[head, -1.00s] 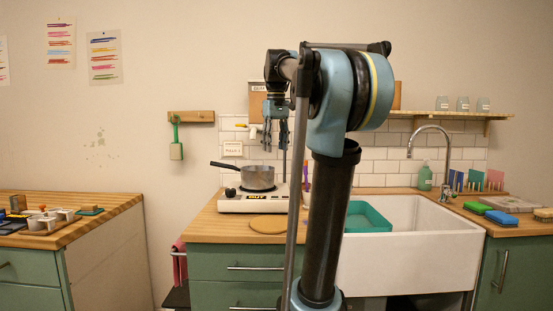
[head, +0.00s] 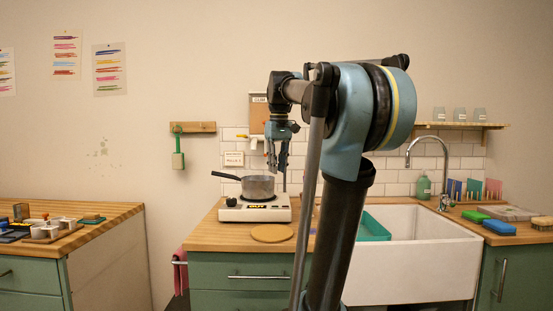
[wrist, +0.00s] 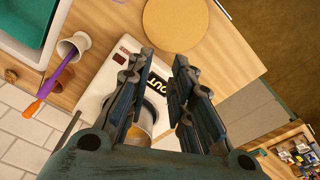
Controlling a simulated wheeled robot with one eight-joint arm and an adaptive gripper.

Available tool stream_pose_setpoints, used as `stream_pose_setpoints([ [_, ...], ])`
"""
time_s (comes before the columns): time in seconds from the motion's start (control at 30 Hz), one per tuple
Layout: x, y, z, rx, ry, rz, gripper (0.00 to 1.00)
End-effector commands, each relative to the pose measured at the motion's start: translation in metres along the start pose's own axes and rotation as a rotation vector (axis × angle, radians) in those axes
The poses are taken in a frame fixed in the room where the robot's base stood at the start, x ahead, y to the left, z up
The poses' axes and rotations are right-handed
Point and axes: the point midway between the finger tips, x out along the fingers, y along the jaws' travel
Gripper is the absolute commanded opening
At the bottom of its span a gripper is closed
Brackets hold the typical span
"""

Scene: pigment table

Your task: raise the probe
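My gripper (head: 277,168) hangs fingers down, above and a little right of the steel pot (head: 258,187) in the head view. In the wrist view my gripper (wrist: 165,62) is open, its two dark fingers apart with nothing between them. The pot (wrist: 146,128) shows partly below the fingers. A thin upright rod (head: 285,181) stands behind the gripper by the hotplate. I cannot tell whether it is the probe or its stand.
A round wooden board (head: 272,233) lies in front of the hotplate. The white sink (head: 408,260) with a teal tray (head: 372,229) is at the right. A white cup (wrist: 76,43) holding a purple-handled tool shows in the wrist view. Another counter (head: 110,225) stands left.

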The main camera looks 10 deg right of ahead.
Motion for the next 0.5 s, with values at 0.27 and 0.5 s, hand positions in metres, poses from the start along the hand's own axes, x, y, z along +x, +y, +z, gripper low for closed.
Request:
stream_pose_setpoints([
  [0.27, -0.021, 0.013, -0.033, 0.455, 0.064, -0.077, 0.00],
  [0.5, -0.044, 0.030, -0.068, 0.964, 0.105, -0.192, 0.00],
])
